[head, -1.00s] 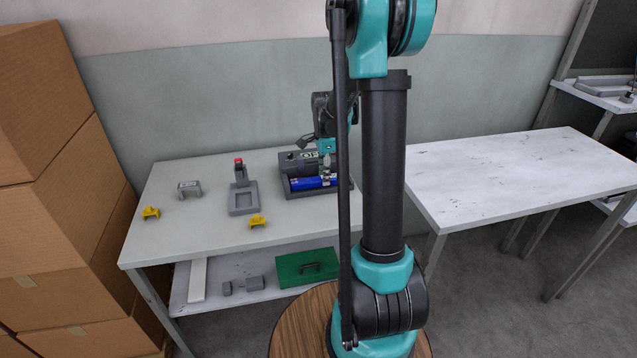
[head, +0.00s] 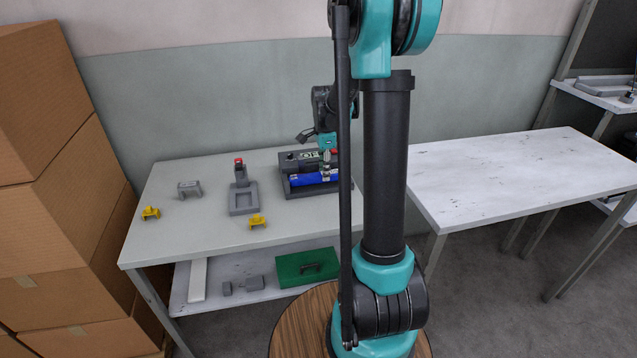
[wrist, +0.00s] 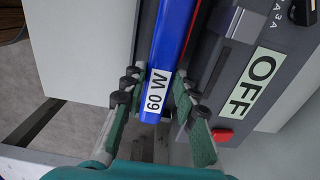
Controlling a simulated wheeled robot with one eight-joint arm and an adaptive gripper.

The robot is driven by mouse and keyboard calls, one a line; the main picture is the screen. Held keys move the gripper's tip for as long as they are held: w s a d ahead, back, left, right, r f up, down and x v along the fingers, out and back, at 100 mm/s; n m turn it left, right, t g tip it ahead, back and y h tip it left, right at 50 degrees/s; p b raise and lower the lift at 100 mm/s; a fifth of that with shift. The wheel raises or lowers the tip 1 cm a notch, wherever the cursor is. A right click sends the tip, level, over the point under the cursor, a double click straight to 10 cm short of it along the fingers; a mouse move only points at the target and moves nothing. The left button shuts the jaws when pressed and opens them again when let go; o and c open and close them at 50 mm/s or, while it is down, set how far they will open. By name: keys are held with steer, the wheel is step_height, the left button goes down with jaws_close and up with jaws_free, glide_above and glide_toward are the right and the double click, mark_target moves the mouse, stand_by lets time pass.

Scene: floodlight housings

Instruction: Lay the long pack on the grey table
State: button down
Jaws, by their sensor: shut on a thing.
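The long pack is blue (head: 307,180), with a white "60 W" label at its near end; it also shows in the wrist view (wrist: 172,45). My gripper (head: 327,175) is shut on it, with a finger on each long side in the wrist view (wrist: 155,95). The pack is over the dark grey housing (head: 292,191), slightly raised, though the gap below it is hard to judge. Part of the pack is hidden behind my arm in the head view. The left table (head: 190,225) has a pale grey top. The right table (head: 500,175) is whitish and scuffed.
On the left table stand a grey stand with a red top (head: 241,195), a grey bracket (head: 189,189) and two yellow clips (head: 257,222), (head: 150,213). The right table top is clear. Cardboard boxes (head: 60,190) are stacked at the left. A green board (head: 307,266) lies on the lower shelf.

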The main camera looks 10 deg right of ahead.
steer(key=shift+r, duration=4.2)
